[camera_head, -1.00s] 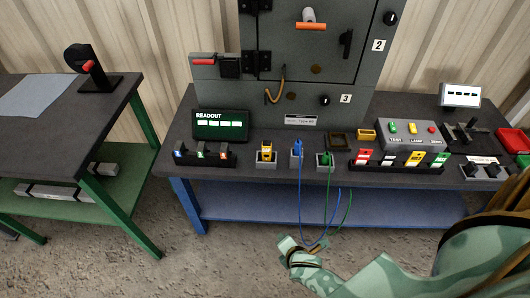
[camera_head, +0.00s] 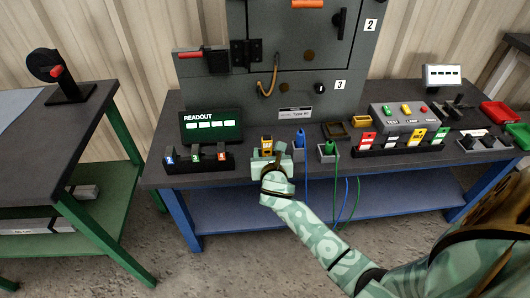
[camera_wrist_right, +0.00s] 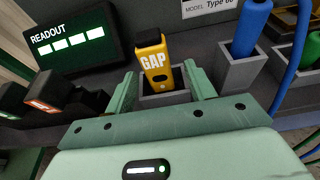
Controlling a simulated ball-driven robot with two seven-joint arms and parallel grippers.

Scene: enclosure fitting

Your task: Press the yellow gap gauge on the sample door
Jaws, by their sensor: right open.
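The yellow gap gauge (camera_wrist_right: 153,62), marked GAP, stands upright in a small grey holder (camera_wrist_right: 166,98) near the bench's front edge. It also shows in the head view (camera_head: 267,143). My right gripper (camera_wrist_right: 160,88) is open, with one finger on each side of the gauge and holder; I cannot tell whether they touch. In the head view my right gripper (camera_head: 270,158) is at the bench's front edge at the gauge. The sample door (camera_head: 302,35) is on the grey enclosure behind, its top cut off by the picture. My left gripper is not in view.
The blue probe (camera_head: 299,138) and green probe (camera_head: 327,147) stand in holders right of the gauge, with cables hanging down. A lit readout (camera_head: 211,125) and numbered block (camera_head: 198,158) are to the left. A tray (camera_head: 335,130) lies behind.

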